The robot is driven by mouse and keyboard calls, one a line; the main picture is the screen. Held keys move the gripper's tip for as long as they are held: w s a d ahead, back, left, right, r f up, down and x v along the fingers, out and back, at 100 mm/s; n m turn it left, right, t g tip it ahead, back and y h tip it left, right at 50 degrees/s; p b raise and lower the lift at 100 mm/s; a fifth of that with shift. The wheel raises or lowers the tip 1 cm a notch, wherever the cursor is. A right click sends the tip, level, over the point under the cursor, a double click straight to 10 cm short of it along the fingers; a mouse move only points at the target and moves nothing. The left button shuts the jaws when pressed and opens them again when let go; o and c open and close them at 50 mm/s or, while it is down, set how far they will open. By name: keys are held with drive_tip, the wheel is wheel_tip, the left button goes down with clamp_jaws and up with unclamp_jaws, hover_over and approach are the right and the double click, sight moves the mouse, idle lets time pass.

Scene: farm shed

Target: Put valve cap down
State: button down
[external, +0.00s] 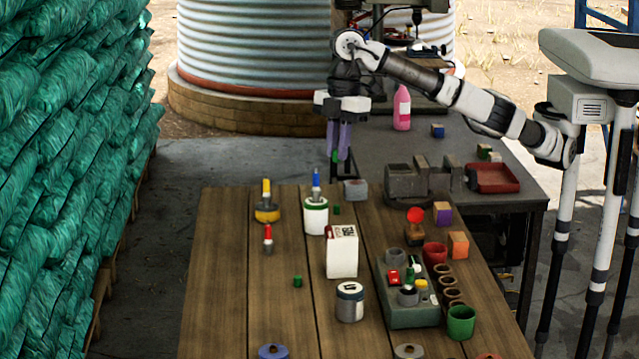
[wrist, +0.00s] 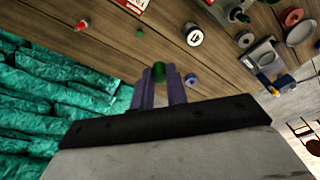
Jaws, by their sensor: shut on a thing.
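My gripper (external: 340,155) has purple fingers pointing down, raised above the back edge of the wooden table. It is shut on a small green valve cap (external: 334,156). Two similar small green pieces stand on the table: one (external: 297,281) left of the white box, another (external: 337,209) near the back by the white and green pot.
The wooden table (external: 220,290) has a clear left side. On it are a white box (external: 341,254), a grey jar (external: 349,304), a white and green pot (external: 315,217), a yellow-based item (external: 267,212) and a grey tray (external: 412,316). A vise (external: 408,182) stands on the bench behind.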

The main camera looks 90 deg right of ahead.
drive_tip(key=p, duration=0.3)
hover_over(349, 288)
wheel_tip(349, 288, down, 2)
drive_tip(key=shift+m, duration=0.3)
drive_tip(key=f, duration=1.4)
drive_tip(key=shift+s+d+f, duration=0.15)
drive_tip(key=shift+s+f, duration=0.15)
drive_tip(key=shift+f, duration=0.05)
drive_tip(key=shift+f+p, duration=0.4)
drive_tip(key=shift+f, duration=2.25)
drive_tip(key=shift+f, duration=0.15)
drive_tip(key=c, duration=1.4)
unclamp_jaws()
drive_tip(key=r+b, duration=0.1)
drive_tip(key=r, duration=0.3)
drive_tip(key=r+b, duration=0.1)
drive_tip(key=r, duration=0.3)
drive_tip(key=s+d+r+b, duration=0.1)
drive_tip(key=r, duration=0.3)
drive_tip(key=shift+s+d+r, duration=0.1)
